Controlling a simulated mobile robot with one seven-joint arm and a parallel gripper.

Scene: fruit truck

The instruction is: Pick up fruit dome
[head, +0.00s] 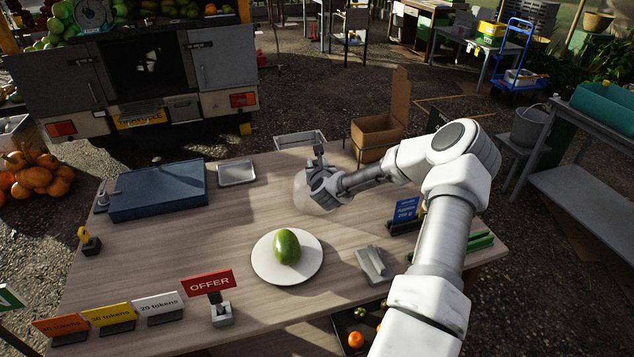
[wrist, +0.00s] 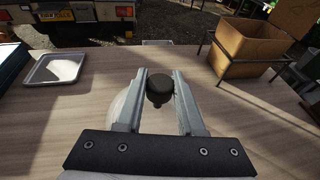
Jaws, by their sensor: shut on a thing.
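The fruit dome (head: 305,192) is a pale, see-through cover standing at the back middle of the wooden table, partly hidden by my gripper (head: 318,165). In the wrist view its dark round knob (wrist: 159,88) sits between the two fingers of my gripper (wrist: 158,92), which is shut on it. Part of the pale dome (wrist: 122,105) shows below and left of the fingers. I cannot tell whether the dome's rim touches the table. A green fruit (head: 287,246) lies on a white plate (head: 260,270) in front of the dome, uncovered.
A blue case (head: 158,190) and a metal tray (head: 238,173) lie on the table's left. A red OFFER sign (head: 208,284) and token signs line the front edge. A grey block (head: 372,265) lies right of the plate. A cardboard box (head: 375,137) stands behind the table.

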